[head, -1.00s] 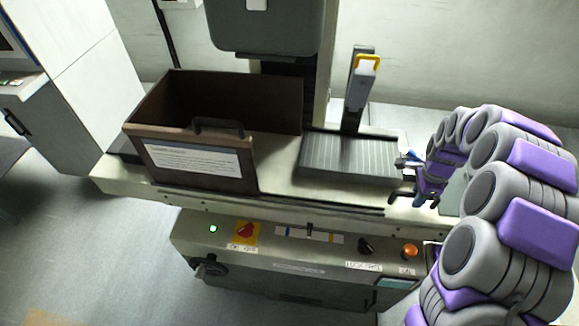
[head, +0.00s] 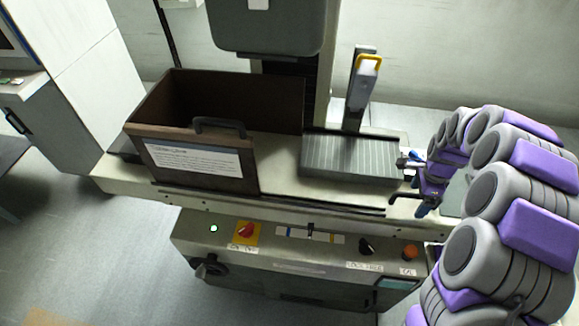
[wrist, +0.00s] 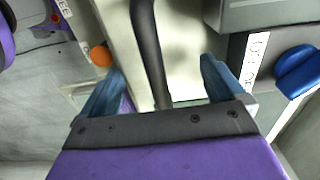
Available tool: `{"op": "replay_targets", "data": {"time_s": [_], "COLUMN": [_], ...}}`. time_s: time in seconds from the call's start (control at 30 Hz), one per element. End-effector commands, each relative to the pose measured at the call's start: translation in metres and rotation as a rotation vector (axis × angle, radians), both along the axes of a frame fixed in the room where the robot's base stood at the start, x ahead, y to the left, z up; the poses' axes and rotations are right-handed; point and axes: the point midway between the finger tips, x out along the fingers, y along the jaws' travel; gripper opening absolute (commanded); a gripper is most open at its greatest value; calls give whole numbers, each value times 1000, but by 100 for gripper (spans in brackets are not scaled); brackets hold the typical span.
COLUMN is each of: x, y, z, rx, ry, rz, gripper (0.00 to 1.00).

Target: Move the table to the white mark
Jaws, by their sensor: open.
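The table (head: 275,158) is a long pale slab on the machine, carrying a dark grooved plate (head: 350,157) and a brown open box. Below its front edge, a strip with coloured and white marks (head: 328,238) sits on the front panel. A dark pointer (head: 310,230) stands over the strip; which mark it is at is too small to tell. My gripper (head: 420,185) is at the table's right end. In the wrist view its blue fingers (wrist: 160,85) are open, with a dark bar (wrist: 147,45) running between them. I cannot tell whether they touch it.
The brown box (head: 285,98) has a labelled front and handle. The panel (head: 190,240) has a red switch (head: 245,231), a black knob (head: 366,246) and an orange button (head: 410,251). A blue knob (wrist: 297,70) lies right of my fingers. Floor at left (head: 85,225) is clear.

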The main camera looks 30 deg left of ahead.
Motion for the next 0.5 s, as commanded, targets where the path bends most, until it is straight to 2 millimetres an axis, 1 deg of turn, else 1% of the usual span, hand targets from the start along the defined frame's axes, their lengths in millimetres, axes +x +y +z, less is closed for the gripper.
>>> {"op": "replay_targets", "data": {"time_s": [0.27,0.5], "x": [0,1], "y": [0,0], "z": [3,24], "rx": [0,0], "ry": [0,-2], "rz": [0,0], "gripper": [96,96]}}
